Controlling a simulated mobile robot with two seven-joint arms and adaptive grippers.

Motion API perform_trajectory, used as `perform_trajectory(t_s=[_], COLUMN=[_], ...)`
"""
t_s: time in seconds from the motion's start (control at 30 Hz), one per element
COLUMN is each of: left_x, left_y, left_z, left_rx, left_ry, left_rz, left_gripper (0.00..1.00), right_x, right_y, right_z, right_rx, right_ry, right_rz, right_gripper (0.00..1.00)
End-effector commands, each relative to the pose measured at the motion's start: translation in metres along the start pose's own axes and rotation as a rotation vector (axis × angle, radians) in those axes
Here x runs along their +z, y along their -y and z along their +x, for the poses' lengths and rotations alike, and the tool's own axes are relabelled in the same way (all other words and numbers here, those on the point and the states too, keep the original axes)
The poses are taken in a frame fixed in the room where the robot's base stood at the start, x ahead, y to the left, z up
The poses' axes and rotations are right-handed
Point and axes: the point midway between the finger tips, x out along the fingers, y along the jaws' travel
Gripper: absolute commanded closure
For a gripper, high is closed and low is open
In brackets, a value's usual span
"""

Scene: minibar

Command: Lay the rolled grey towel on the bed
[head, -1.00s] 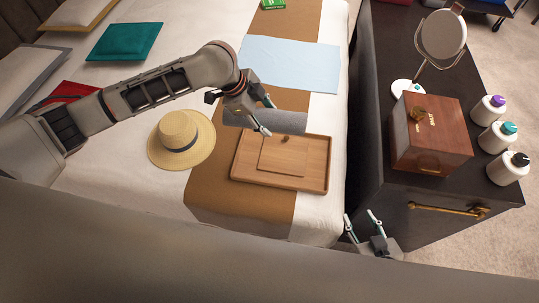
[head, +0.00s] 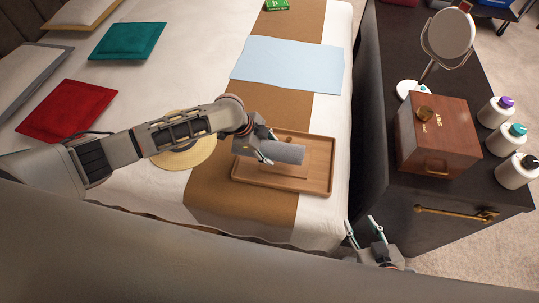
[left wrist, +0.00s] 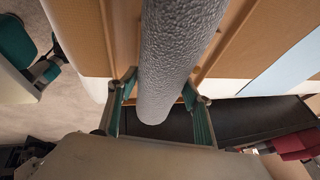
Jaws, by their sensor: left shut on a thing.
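The rolled grey towel (head: 282,153) is in my left gripper (head: 266,150), above the wooden tray (head: 318,180) in the head view. In the left wrist view the towel (left wrist: 178,50) runs between the two fingers of the gripper (left wrist: 160,103). I cannot tell from these views how high it is above the tray. The bed (head: 140,195) is white with a brown runner (head: 235,208) under the tray. My right gripper (head: 363,232) is open and empty at the bottom, beside the bed's edge.
A straw hat (head: 190,157) lies partly hidden under my left arm. A light blue cloth (head: 288,65) lies flat on the bed. Red (head: 66,110) and teal (head: 127,41) cushions lie to the left. A dark cabinet (head: 450,210) with a wooden box (head: 437,137) stands right.

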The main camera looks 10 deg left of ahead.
Motion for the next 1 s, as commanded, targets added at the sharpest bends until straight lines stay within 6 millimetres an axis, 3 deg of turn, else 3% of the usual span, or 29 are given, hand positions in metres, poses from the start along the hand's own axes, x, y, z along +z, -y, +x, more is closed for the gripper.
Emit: perform_trajectory(t_s=[0.23,0.97,1.0], left_x=[0.013,0.017,0.018], left_y=[-0.009,-0.012,-0.012], left_z=[0.031,0.043,0.043], left_rx=[0.001,0.001,0.001], left_ry=[0.000,-0.001,0.000], left_rz=[-0.001,-0.001,-0.001], left_gripper=[0.77,0.77,0.45], right_x=[0.008,0.013,0.013], right_y=[0.002,0.002,0.002], right_z=[0.004,0.007,0.007], right_rx=[-0.001,-0.001,-0.001], right_ry=[0.002,0.005,0.005], right_rz=[0.001,0.001,0.001], right_gripper=[0.60,0.60,0.60])
